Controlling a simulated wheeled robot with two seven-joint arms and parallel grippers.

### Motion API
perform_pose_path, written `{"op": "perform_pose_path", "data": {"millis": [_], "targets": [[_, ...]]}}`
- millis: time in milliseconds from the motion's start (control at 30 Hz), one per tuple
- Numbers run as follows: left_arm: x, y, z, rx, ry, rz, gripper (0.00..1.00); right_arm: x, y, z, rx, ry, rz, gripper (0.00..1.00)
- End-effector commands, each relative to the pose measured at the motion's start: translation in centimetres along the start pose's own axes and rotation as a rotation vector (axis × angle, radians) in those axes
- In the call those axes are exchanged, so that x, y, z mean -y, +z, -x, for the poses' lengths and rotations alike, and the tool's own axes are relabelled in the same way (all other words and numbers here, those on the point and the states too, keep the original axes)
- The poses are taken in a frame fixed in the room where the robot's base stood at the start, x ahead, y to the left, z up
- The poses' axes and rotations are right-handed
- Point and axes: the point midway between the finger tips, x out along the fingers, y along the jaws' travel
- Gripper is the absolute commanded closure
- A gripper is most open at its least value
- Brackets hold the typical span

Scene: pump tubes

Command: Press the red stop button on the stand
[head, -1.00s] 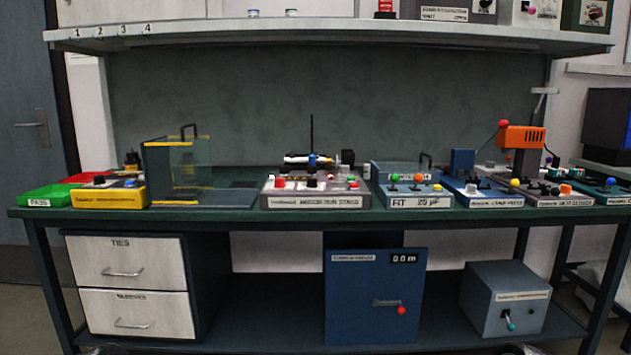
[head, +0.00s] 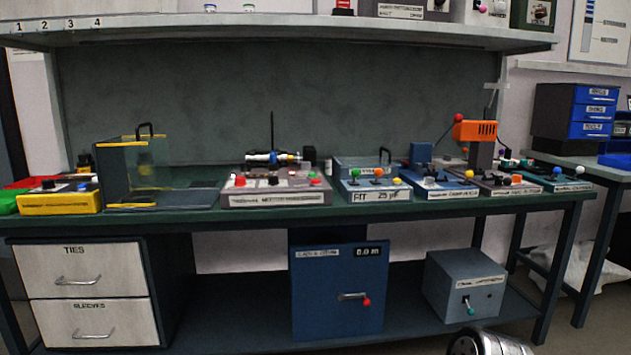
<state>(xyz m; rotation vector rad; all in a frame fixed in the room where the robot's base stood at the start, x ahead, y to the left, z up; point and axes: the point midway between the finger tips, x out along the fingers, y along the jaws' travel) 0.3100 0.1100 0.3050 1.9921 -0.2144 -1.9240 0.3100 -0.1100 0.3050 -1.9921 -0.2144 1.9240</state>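The stand (head: 288,199) is a low grey box with a white label strip, on the workbench near the middle of the head view. A large red button (head: 240,181) is on its left side. A black knob (head: 273,180) is at its middle. A smaller red button or lamp (head: 312,175) and a green one (head: 316,182) are on its right side. The labels are too blurred to tell which red one is the stop button. A device with a thin upright rod stands behind.
The green bench top (head: 420,206) is crowded. A clear-walled enclosure (head: 150,175) stands left of the stand; a blue-and-grey FIT box (head: 372,186) stands right. An orange-headed press (head: 474,131) is further right. A shelf (head: 300,32) overhangs the bench.

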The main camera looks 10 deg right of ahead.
Motion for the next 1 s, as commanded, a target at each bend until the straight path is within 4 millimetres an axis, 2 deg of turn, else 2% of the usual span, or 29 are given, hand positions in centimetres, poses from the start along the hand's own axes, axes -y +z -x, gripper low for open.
{"op": "perform_pose_path", "data": {"millis": [33, 133, 167, 1000], "targets": [[0.00, 0.00, 0.00, 0.000, 0.000, 0.000, 0.57, 0.00, 0.00, 0.00, 0.000, 0.000, 0.000, 0.83], [0.00, 0.00, 0.00, 0.000, 0.000, 0.000, 0.57, 0.00, 0.00, 0.00, 0.000, 0.000, 0.000, 0.99], [0.00, 0.00, 0.00, 0.000, 0.000, 0.000, 0.57, 0.00, 0.00, 0.00, 0.000, 0.000, 0.000, 1.00], [0.00, 0.00, 0.00, 0.000, 0.000, 0.000, 0.57, 0.00, 0.00, 0.00, 0.000, 0.000, 0.000, 1.00]]}}
